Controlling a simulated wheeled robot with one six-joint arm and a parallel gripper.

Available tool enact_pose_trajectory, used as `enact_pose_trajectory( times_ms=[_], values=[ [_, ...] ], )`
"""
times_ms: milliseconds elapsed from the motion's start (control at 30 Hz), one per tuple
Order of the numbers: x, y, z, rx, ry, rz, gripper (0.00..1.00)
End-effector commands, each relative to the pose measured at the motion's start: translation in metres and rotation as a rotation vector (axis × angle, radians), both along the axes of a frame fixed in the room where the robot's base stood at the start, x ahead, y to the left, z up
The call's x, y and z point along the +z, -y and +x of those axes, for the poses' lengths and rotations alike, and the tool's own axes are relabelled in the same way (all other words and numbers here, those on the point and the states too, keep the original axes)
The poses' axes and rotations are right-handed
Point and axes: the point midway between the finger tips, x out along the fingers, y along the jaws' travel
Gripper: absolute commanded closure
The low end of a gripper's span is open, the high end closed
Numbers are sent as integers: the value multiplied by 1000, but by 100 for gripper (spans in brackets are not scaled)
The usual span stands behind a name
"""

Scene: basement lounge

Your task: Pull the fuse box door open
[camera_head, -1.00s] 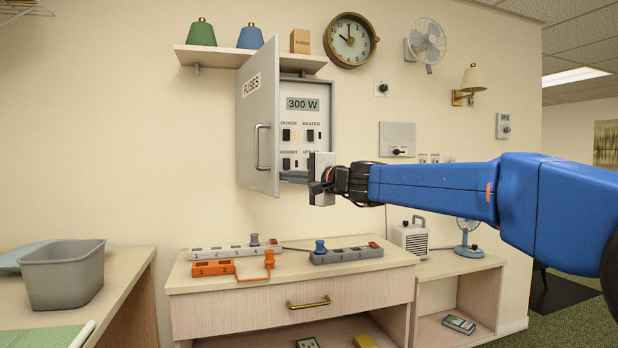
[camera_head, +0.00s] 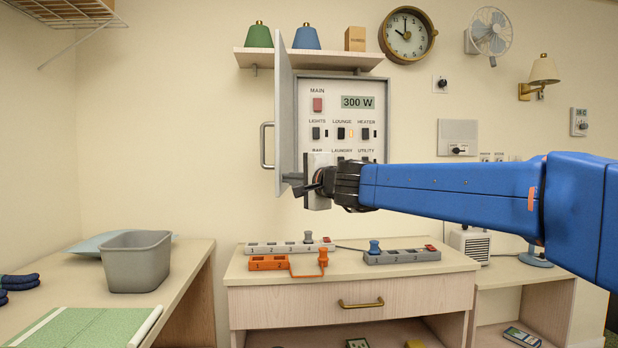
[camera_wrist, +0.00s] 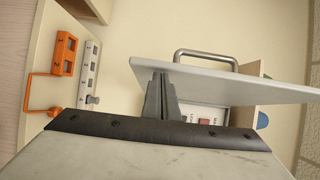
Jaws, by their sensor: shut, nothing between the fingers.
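The grey fuse box door (camera_head: 284,125) stands swung out, seen almost edge-on, with its bar handle (camera_head: 266,146) on the left, outer side. The open fuse box (camera_head: 348,125) shows a red main switch, a 300 W display and rows of small switches. My gripper (camera_head: 292,186) is shut and empty at the door's lower edge, on the inner side. In the wrist view the shut fingers (camera_wrist: 160,98) reach up to the door panel (camera_wrist: 235,83), with the handle (camera_wrist: 205,55) beyond it. Whether they touch the door is unclear. My arm hides the box's lower part.
Below is a cabinet (camera_head: 350,299) with a grey power strip (camera_head: 402,257) and an orange one (camera_head: 269,263). A grey bin (camera_head: 136,262) stands on the left table. The wall left of the door is clear.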

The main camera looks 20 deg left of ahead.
Motion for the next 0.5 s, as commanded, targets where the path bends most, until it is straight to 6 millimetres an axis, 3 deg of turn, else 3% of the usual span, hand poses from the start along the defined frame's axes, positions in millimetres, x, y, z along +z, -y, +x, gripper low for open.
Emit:
enact_pose_trajectory(
  times_ms=[100,500],
  values=[
    [-4,-23,-7,-61,-9,-16,100],
    [7,-74,-18,-212,21,17,100]
  ],
)
